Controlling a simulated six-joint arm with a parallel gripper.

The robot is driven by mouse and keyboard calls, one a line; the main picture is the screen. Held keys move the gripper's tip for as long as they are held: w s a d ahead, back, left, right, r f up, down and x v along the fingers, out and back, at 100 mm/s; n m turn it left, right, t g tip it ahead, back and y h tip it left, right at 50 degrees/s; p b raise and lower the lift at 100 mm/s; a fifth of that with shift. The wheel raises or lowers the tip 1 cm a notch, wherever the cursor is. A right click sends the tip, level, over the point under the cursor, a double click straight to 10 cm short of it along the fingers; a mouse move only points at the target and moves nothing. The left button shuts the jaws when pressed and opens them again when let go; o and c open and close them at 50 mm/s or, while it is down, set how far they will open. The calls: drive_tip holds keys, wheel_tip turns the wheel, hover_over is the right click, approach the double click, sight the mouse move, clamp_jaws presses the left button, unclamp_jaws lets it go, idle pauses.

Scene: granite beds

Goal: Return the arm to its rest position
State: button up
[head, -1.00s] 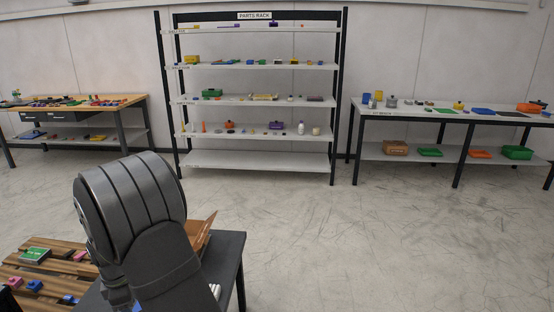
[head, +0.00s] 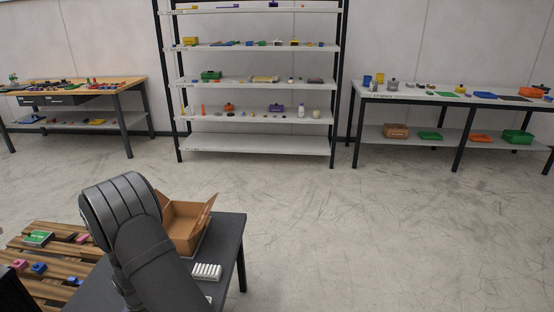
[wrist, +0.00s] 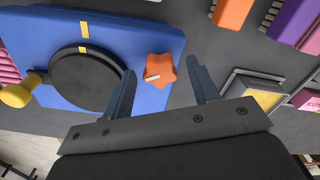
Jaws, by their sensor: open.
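My arm (head: 150,235) rises in the foreground of the head view, over a dark table; its gripper is hidden there. In the wrist view my gripper (wrist: 160,68) is open, with its two fingers apart. An orange star-shaped piece (wrist: 161,69) shows between the fingers, apparently beyond them; I cannot tell the gap in depth. Nothing is visibly held. A blue plate (wrist: 150,30) with a black disc (wrist: 87,82) lies beyond the left finger.
An open cardboard box (head: 183,225) and a white ribbed piece (head: 207,271) are on the dark table (head: 229,240), right of my arm. A slatted wooden surface (head: 45,255) with small parts is at left. A parts rack (head: 258,144) stands behind, across clear floor.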

drive_tip(key=m, duration=1.2)
drive_tip(key=shift+m, duration=2.2)
